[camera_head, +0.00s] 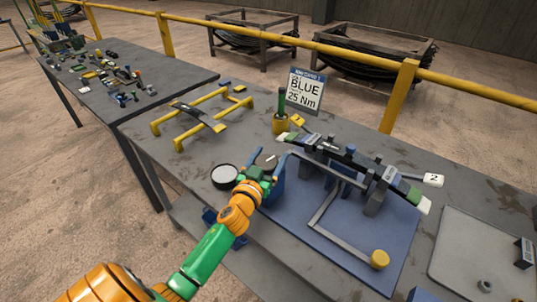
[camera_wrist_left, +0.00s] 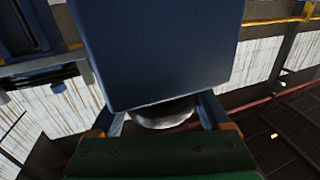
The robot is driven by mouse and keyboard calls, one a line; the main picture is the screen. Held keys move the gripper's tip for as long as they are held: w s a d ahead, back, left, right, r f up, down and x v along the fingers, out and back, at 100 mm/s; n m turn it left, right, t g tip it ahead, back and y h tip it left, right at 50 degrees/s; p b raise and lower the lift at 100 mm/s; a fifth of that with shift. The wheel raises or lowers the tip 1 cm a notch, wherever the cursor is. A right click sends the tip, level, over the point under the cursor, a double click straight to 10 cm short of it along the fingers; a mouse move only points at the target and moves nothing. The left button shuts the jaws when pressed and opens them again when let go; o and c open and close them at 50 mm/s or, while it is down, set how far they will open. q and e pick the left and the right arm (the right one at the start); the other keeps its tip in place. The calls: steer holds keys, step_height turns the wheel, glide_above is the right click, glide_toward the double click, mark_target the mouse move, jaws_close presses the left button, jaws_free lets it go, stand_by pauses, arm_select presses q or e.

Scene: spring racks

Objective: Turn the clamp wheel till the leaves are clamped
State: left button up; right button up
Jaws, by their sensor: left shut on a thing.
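My left gripper (camera_head: 268,168) reaches in over the near left corner of the blue mat, at the left end of the spring fixture. It is shut on what appears to be the clamp wheel, mostly hidden by the gripper. In the left wrist view, a rounded silvery part (camera_wrist_left: 163,116) shows between the fingers, with a large dark blue block (camera_wrist_left: 165,50) right beyond it. The dark leaves (camera_head: 345,157) lie stacked across the fixture's grey uprights (camera_head: 376,198). Whether they are pressed tight cannot be told. My right gripper is not in view.
A grey bent bar with a yellow knob (camera_head: 380,260) lies over the blue mat (camera_head: 335,250). A sign reading BLUE 25 Nm (camera_head: 304,91) stands behind a yellow holder (camera_head: 280,124). A yellow rack (camera_head: 200,118) and a round dish (camera_head: 225,176) are at left. A grey tray (camera_head: 470,250) lies at right.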

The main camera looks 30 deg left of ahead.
arm_select(q)
steer(key=m+h, duration=0.1)
steer(key=h, duration=0.1)
steer(key=shift+d+r+m+h+p, duration=0.1)
steer(key=shift+m+h+p, duration=0.3)
steer(key=shift+d+m+h, duration=0.15)
steer(key=shift+m+h, duration=0.65)
steer(key=shift+h, duration=0.4)
steer(key=shift+d+m+h, duration=0.2)
steer(key=shift+m+h, duration=0.5)
steer(key=shift+h, duration=0.4)
steer(key=shift+s+d+f+m+g+h+b, duration=0.1)
steer(key=shift+d+m+g+h+b, duration=0.1)
steer(key=shift+m+h+b, duration=0.4)
steer(key=shift+d+f+m+g+h+b, duration=0.15)
steer(key=shift+m+h, duration=0.25)
steer(key=shift+h, duration=0.5)
steer(key=shift+r+h, duration=0.1)
steer(key=shift+h, duration=0.2)
steer(key=o, duration=1.2)
steer(key=v, duration=0.7)
steer(key=shift+r, duration=0.1)
